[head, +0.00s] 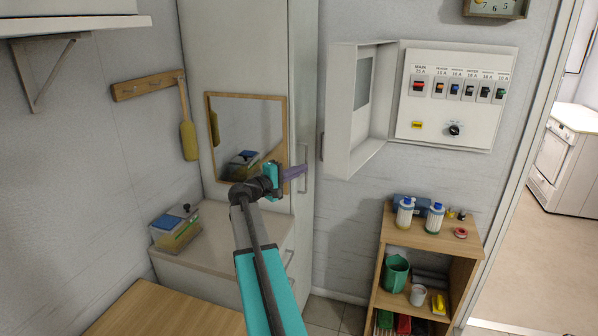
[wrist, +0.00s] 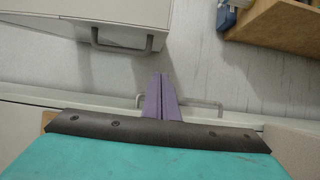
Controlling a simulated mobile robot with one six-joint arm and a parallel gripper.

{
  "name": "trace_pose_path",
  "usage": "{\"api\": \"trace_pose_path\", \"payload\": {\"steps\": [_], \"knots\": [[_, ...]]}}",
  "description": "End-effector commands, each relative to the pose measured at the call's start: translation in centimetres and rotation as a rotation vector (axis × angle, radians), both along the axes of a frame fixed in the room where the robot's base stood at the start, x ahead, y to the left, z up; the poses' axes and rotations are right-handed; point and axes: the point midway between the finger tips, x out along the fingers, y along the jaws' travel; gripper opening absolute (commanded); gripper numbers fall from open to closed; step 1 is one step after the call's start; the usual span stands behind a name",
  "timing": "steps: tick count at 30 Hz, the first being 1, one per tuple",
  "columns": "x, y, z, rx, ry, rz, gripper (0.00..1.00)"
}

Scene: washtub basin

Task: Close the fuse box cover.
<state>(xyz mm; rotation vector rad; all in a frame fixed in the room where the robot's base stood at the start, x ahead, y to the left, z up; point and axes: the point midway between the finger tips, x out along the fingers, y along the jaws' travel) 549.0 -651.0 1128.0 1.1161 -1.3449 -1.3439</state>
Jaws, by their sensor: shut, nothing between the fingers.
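The white fuse box (head: 455,97) is on the wall at the upper right of the head view, with its switches exposed. Its cover (head: 362,118) is open, swung out to the left, with a small handle (head: 322,147) on its left side. In the wrist view the cover (wrist: 80,32) shows at the top left with its handle (wrist: 122,42). My gripper (head: 303,171) is shut and empty, left of and below the cover in the head view. Its purple fingers (wrist: 161,78) lie together in the wrist view, apart from the cover.
A tall pale cabinet (head: 304,80) with a vertical handle stands behind my gripper, beside a wood-framed mirror (head: 207,130). A wooden shelf (head: 450,243) with bottles stands below the fuse box. The wall between the cover and the shelf is clear.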

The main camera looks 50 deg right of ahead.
Motion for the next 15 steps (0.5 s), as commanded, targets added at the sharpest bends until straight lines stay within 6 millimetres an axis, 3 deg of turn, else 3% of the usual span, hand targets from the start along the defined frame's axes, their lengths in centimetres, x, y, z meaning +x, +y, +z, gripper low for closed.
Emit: {"api": "trace_pose_path", "payload": {"steps": [9, 15], "knots": [[-0.8, -4.5, 0.2, 0.000, 0.002, -0.002, 0.00], [-1.2, -6.5, 0.2, 0.000, 0.001, -0.002, 0.00]]}}
